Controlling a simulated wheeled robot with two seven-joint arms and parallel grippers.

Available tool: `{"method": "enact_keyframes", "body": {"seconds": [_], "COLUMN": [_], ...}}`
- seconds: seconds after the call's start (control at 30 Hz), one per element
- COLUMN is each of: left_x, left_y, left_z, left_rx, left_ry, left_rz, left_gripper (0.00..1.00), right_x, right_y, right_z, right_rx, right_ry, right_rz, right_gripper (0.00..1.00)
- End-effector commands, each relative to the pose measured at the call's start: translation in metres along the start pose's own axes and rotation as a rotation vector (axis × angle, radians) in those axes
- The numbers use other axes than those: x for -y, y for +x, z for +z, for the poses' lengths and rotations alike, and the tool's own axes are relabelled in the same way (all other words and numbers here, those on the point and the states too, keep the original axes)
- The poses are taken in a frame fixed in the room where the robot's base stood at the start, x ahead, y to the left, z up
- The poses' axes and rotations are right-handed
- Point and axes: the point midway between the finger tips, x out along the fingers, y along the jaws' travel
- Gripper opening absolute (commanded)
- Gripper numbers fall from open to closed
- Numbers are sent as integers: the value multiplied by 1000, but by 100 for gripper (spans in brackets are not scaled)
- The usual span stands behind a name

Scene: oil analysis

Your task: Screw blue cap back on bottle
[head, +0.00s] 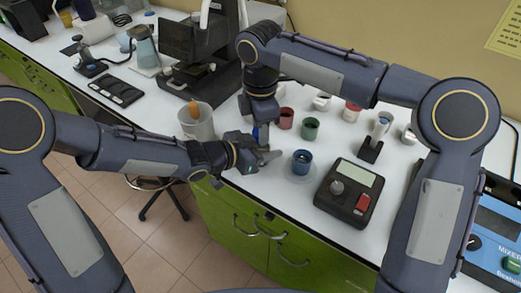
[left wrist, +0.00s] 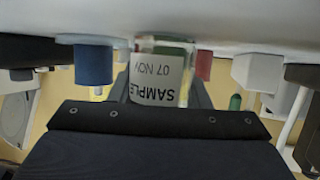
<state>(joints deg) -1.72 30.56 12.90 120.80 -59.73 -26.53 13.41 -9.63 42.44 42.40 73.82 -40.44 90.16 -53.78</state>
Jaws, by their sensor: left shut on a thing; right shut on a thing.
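The bottle (left wrist: 158,78) carries a white label reading "SAMPLE 07 NOV". In the left wrist view, which is upside down, it stands between the fingers of my left gripper (left wrist: 160,97). In the head view my left gripper (head: 258,157) reaches in from the left and is shut on the bottle, which is mostly hidden there. My right gripper (head: 263,127) points down just above it and is shut. A small blue patch (head: 256,134) shows at its fingertips and looks like the blue cap. I cannot tell how the cap sits on the bottle neck.
A blue cup (head: 302,162) stands right of the grippers on a clear round dish. Red (head: 286,118) and green (head: 310,128) cups stand behind. A black device with a red button (head: 346,190) is at right. A white beaker (head: 197,122) stands at left, near the counter's front edge.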

Motion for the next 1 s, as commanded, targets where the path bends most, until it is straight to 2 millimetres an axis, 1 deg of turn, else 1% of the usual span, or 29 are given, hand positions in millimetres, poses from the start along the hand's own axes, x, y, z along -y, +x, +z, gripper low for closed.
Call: {"method": "enact_keyframes", "body": {"seconds": [0.07, 0.1, 0.23, 0.27, 0.47, 0.57, 0.8, 0.9, 1.0], "left_x": [0, 0, 0, 0, 0, 0, 0, 0, 0], "left_y": [0, 0, 0, 0, 0, 0, 0, 0, 0], "left_z": [0, 0, 0, 0, 0, 0, 0, 0, 0], "left_rx": [-1, -1, -1, -1, -1, -1, -1, -1, -1], "left_ry": [1, 1, 0, 0, 0, 0, 0, 0, 0], "left_rz": [1, 1, 1, 1, 1, 1, 0, 0, 0], "left_gripper": [0, 0, 0, 0, 0, 0, 0, 0, 0], "right_x": [0, 0, 0, 0, 0, 0, -1, 0, 0], "right_y": [0, 0, 0, 0, 0, -3, -34, -42, -45], "right_z": [0, 0, 0, 0, 0, 0, 0, 0, 0], "right_rx": [-1, -1, -1, 0, 0, 0, -1, 0, 0], "right_ry": [-1, -2, -3, -3, -3, -3, -3, -4, -4], "right_rz": [1, 0, 0, 0, 0, 1, 2, 1, 1], "right_gripper": [6, 36, 53, 55, 55, 55, 55, 55, 55]}}
